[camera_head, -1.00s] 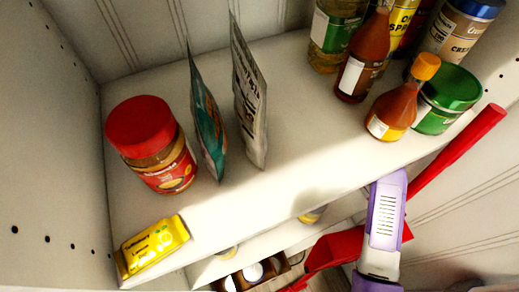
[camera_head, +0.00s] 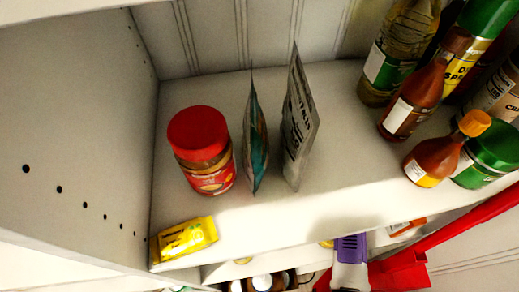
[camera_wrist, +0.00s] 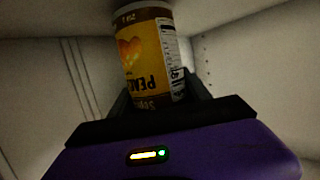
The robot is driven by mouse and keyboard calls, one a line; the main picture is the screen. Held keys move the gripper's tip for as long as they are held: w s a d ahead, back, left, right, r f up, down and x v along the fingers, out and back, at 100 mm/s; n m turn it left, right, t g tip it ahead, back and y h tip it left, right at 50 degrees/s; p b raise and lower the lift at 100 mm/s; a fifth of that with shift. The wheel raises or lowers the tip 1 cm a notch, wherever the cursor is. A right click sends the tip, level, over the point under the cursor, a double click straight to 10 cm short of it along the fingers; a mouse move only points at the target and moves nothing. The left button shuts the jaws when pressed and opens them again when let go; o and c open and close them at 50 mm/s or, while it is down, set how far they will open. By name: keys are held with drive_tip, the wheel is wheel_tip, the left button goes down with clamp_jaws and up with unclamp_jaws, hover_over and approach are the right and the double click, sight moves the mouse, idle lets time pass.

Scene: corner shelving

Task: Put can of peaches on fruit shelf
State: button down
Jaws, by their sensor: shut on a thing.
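The can of peaches (camera_wrist: 148,55) shows in the wrist view, with a yellow and brown label that reads upside down. My gripper (camera_wrist: 155,92) is shut on it, with dark fingers on either side of its lower part in the picture. The can does not show in the head view. There, a purple and white part of my arm (camera_head: 350,262) is below the front edge of the upper shelf (camera_head: 310,205). No fruit shelf can be picked out by its contents.
The upper shelf holds a red-lidded jar (camera_head: 203,150), two upright pouches (camera_head: 298,125), a yellow packet (camera_head: 184,240) and sauce bottles (camera_head: 433,160) at the right. A lower shelf holds small jars (camera_head: 262,281). A red object (camera_head: 405,270) slants at the lower right.

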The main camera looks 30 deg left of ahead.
drive_tip(key=shift+w+a+f, duration=0.1)
drive_tip(key=shift+a+f, duration=0.25)
drive_tip(key=shift+a, duration=0.05)
drive_tip(key=shift+f, duration=0.15)
drive_tip(key=c, duration=0.8)
unclamp_jaws()
drive_tip(key=shift+o, duration=0.2)
drive_tip(key=shift+r, duration=0.25)
drive_tip(key=b+v, duration=0.2)
drive_tip(key=v, duration=1)
